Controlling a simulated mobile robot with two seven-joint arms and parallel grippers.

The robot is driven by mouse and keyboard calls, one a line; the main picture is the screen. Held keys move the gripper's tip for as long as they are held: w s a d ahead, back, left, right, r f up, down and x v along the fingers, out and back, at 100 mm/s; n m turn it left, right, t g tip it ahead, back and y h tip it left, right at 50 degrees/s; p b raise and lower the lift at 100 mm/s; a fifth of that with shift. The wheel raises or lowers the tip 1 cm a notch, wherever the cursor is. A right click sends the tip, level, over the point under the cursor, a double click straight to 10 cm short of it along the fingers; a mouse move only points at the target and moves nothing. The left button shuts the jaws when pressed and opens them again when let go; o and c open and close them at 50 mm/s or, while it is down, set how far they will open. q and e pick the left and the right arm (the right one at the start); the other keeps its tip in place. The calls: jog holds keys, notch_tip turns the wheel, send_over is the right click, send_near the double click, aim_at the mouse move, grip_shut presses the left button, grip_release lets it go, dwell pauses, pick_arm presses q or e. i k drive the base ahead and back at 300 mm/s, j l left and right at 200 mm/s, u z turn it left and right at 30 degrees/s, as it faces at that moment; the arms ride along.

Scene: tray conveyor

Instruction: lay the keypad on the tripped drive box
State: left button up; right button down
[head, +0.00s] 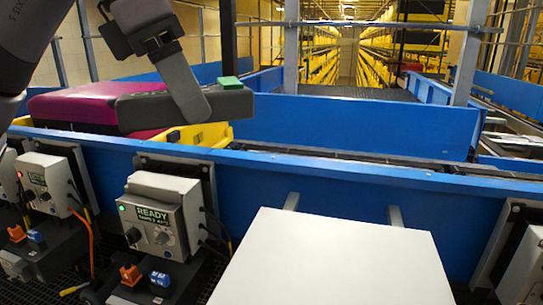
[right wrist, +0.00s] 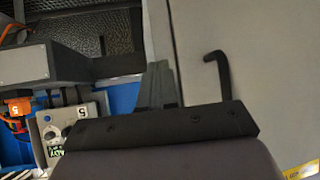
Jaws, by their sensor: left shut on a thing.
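A dark grey block (head: 143,110), which I take to be the keypad, is above the tray line in the head view. A green piece (head: 230,83) sits on its right end. My left gripper (head: 187,104) is shut on it; a finger crosses its front and hides its middle. The drive box (head: 46,182) at the far left shows a red lamp; I take it to be the tripped one. The middle drive box (head: 160,213) shows a green lamp and READY. My right gripper (right wrist: 160,88) shows in the right wrist view; its fingers look close together, but their opening is unclear.
A magenta case (head: 72,107) lies on a yellow tray (head: 205,136) behind the blue conveyor rail (head: 330,178). A white panel (head: 330,262) fills the front middle. Another box (head: 525,268) stands at the right edge. An orange cable (head: 88,240) hangs beside the red-lamp box.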

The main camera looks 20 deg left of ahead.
aim_at(37, 158)
jog(key=k+j, duration=0.1)
jog(key=j, duration=0.55)
jog(key=i+j+z, duration=0.25)
jog(key=j, duration=2)
jog(key=j+z, duration=0.25)
jog(key=j, duration=2)
